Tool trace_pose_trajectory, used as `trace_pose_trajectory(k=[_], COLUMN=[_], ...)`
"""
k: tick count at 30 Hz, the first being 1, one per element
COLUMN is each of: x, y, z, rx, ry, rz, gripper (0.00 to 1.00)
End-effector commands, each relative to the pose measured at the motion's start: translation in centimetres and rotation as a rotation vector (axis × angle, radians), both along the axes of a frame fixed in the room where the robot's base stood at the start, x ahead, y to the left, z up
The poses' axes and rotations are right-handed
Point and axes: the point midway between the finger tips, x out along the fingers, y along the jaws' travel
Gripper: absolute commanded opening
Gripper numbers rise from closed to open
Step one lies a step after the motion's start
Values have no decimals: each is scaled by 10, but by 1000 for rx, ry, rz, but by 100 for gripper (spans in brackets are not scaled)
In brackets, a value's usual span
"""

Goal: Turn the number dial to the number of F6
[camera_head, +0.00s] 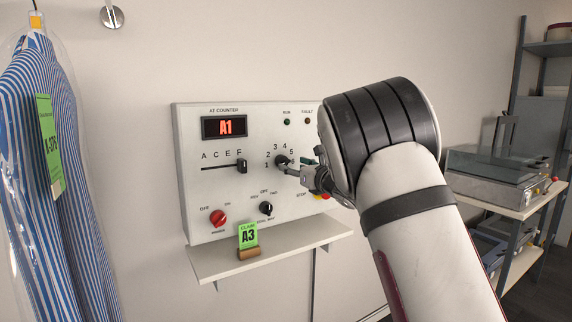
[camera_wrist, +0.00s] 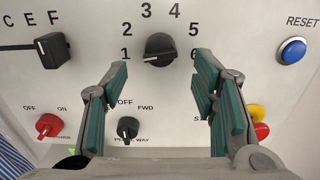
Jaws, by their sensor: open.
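The black number dial (camera_wrist: 160,48) sits on the white panel, ringed by the numbers 1 to 6; a light mark on it faces left, toward 1. It also shows in the head view (camera_head: 281,160), partly beside my gripper (camera_head: 292,171). In the wrist view my gripper (camera_wrist: 160,78) is open, its green-padded fingers apart to the lower left and lower right of the dial, not visibly touching it. The letter slider (camera_head: 242,166) stands under F at the right end of its slot. The red display (camera_head: 224,127) reads A1.
A red OFF/ON knob (camera_head: 217,217) and a black mode knob (camera_wrist: 128,128) sit below the dial. A blue RESET button (camera_wrist: 293,50) and a red stop button (camera_wrist: 261,131) lie right. A green A3 ticket (camera_head: 248,235) stands on the shelf (camera_head: 205,265). A bagged striped shirt (camera_head: 45,180) hangs left.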

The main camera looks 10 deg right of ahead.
Motion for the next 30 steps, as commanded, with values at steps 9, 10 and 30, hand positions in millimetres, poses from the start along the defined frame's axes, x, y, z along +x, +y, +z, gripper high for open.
trace_pose_trajectory(k=[9, 10, 30], x=[44, 47, 53], y=[14, 15, 17], z=[-1, 0, 0], rx=[1, 1, 3], ry=[0, 0, 1], rz=[0, 0, -1], gripper=[53, 53, 6])
